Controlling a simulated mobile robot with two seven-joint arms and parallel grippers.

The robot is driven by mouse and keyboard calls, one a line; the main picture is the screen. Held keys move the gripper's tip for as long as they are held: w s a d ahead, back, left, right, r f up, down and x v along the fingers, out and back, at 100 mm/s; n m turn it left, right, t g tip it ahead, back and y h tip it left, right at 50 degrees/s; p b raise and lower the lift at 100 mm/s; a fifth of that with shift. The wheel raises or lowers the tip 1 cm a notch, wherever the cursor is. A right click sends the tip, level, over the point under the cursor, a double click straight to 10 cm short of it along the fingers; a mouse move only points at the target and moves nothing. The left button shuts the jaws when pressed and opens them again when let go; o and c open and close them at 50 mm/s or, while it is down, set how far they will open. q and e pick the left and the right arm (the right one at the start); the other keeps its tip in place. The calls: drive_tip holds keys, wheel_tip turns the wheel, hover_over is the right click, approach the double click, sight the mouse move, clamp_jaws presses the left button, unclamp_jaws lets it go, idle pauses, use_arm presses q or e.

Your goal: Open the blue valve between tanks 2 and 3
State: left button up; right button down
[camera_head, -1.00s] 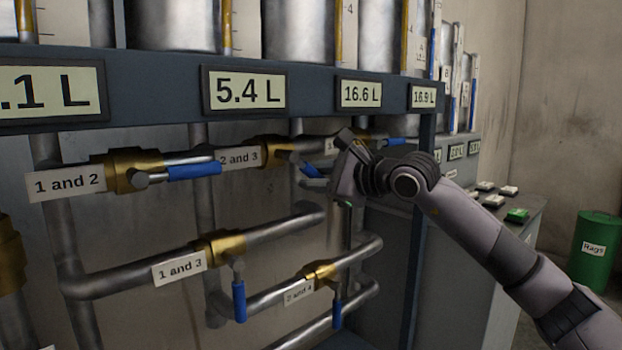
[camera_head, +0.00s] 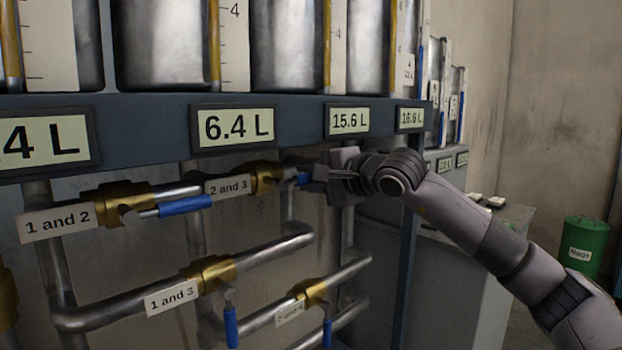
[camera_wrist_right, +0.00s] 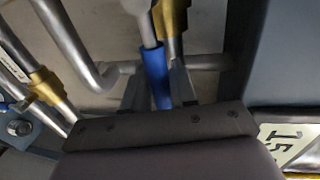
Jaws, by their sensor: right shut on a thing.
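The brass valve (camera_head: 266,178) on the upper pipe carries the label "2 and 3" (camera_head: 228,187). Its blue handle (camera_head: 303,179) points right, roughly along the pipe, and its far end is hidden by my right gripper (camera_head: 312,180). In the right wrist view the blue handle (camera_wrist_right: 157,75) runs between the two fingers of my right gripper (camera_wrist_right: 158,92), which is shut on it. The display below one tank reads 6.4 L (camera_head: 232,126), and the one to its right reads 15.6 L (camera_head: 348,120). My left gripper is not in view.
Valves "1 and 2" (camera_head: 124,203), "1 and 3" (camera_head: 212,272) and "2 and 4" (camera_head: 314,291) sit nearby with blue handles. The dark tank frame (camera_head: 150,135) runs just above my gripper. A green bin (camera_head: 585,247) stands far right.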

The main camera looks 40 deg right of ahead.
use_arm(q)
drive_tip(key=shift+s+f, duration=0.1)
use_arm(e)
drive_tip(key=shift+r, duration=0.15)
drive_tip(key=c, duration=1.3)
unclamp_jaws()
drive_tip(key=shift+o, duration=1.3)
use_arm(q)
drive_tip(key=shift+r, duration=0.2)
drive_tip(key=b, duration=0.1)
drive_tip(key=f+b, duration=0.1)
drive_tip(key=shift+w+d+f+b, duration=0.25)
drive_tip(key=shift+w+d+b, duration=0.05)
drive_tip(key=shift+b, duration=0.05)
use_arm(e)
drive_tip(key=v, duration=0.7)
